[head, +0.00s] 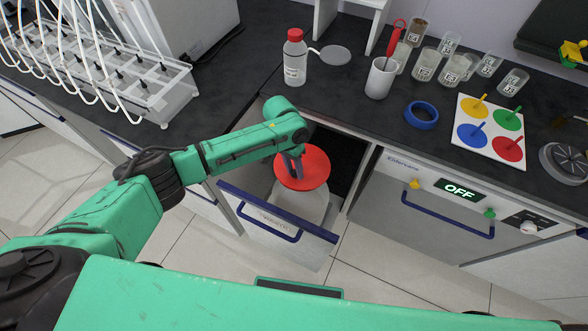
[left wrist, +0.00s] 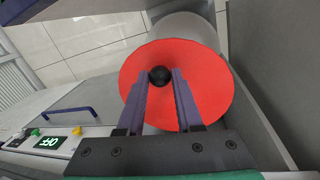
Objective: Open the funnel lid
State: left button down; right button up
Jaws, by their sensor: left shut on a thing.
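The funnel lid (head: 313,172) is a round red disc above a whitish, translucent container (head: 300,204) in the pulled-out drawer. The left wrist view shows the red disc (left wrist: 207,85) from above, with a black knob (left wrist: 159,75) at its middle. My left gripper (head: 294,172) reaches down over the disc. In the left wrist view, its two fingers (left wrist: 160,78) are closed on either side of the knob. I cannot tell whether the disc touches the container's rim. My right gripper is not in view.
The open drawer (head: 270,232) has a blue handle and close side walls. An appliance (head: 400,215) showing OFF stands to the right.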

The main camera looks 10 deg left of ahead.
pick_arm(q)
jog(key=w+r+p, duration=0.1)
jog(key=w+r, duration=0.1)
jog(key=r, duration=0.1)
jog(key=w+d+r+p, duration=0.1)
jog(key=r, duration=0.1)
jog(key=shift+p, duration=0.3)
jog(key=shift+w+d+r, duration=0.25)
jog(key=shift+w+r, duration=0.55)
jog(key=shift+w, duration=0.15)
